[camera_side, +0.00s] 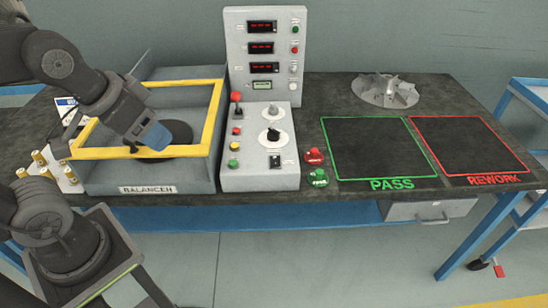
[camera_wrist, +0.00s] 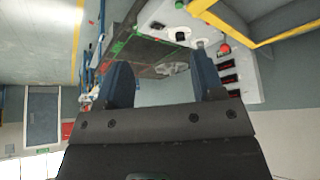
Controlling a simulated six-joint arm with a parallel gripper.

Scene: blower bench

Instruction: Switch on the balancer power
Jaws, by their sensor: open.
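The balancer (camera_side: 148,190) is a grey box with a yellow frame (camera_side: 215,120) and a dark round plate (camera_side: 165,150) inside. Its control console (camera_side: 260,180) stands just to its right. The console carries a red-topped lever (camera_side: 236,100), a black rotary knob (camera_side: 273,134) and a small dark switch (camera_side: 276,161). Red, yellow and green buttons run down its left side. Which control is the power is not readable. My gripper (camera_side: 152,138) is over the balancer, left of the console and apart from it. In the wrist view my gripper (camera_wrist: 160,60) is open and empty.
The upright panel (camera_side: 265,55) has red displays showing dashes. Red (camera_side: 313,156) and green (camera_side: 318,178) buttons sit right of the console. A grey finned impeller (camera_side: 388,90) lies at the back right. The PASS area (camera_side: 375,145) and REWORK area (camera_side: 465,145) are empty.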

